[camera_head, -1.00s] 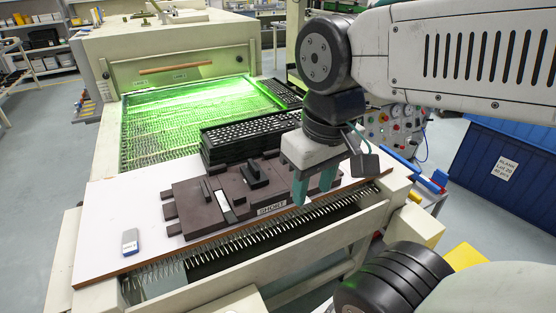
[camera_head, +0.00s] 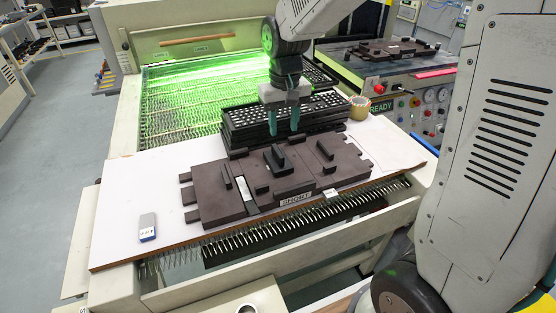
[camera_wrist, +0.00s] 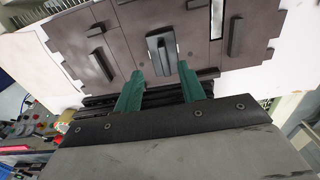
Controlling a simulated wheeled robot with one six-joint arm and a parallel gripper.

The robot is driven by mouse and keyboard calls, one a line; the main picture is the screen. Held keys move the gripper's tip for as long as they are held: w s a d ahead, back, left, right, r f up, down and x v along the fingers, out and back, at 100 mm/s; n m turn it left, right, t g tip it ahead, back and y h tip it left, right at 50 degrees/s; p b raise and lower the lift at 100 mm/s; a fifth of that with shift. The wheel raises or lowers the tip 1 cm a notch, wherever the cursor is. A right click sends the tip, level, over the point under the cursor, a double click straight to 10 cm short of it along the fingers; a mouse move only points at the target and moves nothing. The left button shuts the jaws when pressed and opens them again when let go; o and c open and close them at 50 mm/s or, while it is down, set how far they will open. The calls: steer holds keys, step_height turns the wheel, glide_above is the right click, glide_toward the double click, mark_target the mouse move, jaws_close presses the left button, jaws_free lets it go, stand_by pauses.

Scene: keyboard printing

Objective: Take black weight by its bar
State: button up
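The black weight (camera_head: 278,160) is a small dark block with a raised bar on top. It sits near the middle of the dark brown plate assembly (camera_head: 215,205), behind the "SHORT" label. My gripper (camera_head: 283,122) is open and empty, with its two green fingers pointing down. In the head view it appears behind the weight, in front of the black tray stack. In the wrist view the weight (camera_wrist: 162,57) lies just past and between the open fingertips (camera_wrist: 160,71). The fingers seem apart from it; their exact height above it I cannot tell.
Other dark raised bars (camera_head: 325,148) stand on the plate. A stack of black perforated trays (camera_head: 240,130) is behind it. A tape roll (camera_head: 359,107) is at the right and a grey-blue block (camera_head: 147,227) at the left of the white board (camera_head: 120,205).

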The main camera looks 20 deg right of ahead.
mark_target(278, 150)
steer(key=w+f, duration=0.3)
steer(key=shift+a+f, duration=0.25)
steer(key=shift+f, duration=0.05)
step_height(278, 150, down, 8)
steer(key=shift+w+d+r, duration=0.15)
steer(key=shift+r, duration=0.2)
jaws_close()
